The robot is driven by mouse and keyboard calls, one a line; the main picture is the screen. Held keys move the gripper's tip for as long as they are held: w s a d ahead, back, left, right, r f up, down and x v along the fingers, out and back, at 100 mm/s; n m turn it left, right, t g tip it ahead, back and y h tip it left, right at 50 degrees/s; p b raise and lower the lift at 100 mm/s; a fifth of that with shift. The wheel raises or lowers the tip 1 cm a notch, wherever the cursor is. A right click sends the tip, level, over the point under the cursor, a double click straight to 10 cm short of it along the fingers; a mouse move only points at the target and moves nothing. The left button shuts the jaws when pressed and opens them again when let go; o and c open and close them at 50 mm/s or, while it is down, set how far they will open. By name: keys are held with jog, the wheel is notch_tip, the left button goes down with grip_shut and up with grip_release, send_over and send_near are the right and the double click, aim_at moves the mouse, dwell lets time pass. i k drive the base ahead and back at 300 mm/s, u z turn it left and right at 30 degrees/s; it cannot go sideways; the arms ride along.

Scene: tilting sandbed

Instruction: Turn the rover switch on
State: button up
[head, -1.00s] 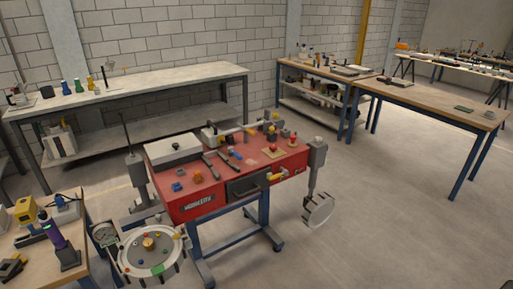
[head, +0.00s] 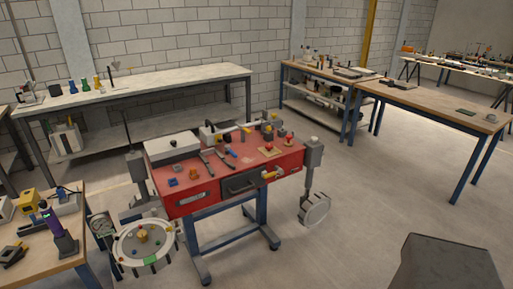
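I cannot pick out a rover switch for certain at this size. A red workstation (head: 190,201) on a blue wheeled frame stands at the centre of the head view, with small coloured parts and tools on its top. Red knobs (head: 289,136) show near its right end, and a dark panel with a yellow-orange piece (head: 268,175) is on its front. A round pale tray (head: 122,251) with small coloured pieces is at its front left. My gripper is not in view.
A wooden bench (head: 30,262) with a purple device (head: 54,225) is at the lower left. A long pale table (head: 190,84) lines the back wall, and wooden tables (head: 435,97) stand at the right. The floor right of the workstation is mostly open.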

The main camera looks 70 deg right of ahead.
aim_at(268, 146)
jog(key=u, duration=0.1)
jog(key=k, duration=1.5)
jog(key=z, duration=0.85)
jog(key=i, duration=1.05)
jog(key=u, duration=0.15)
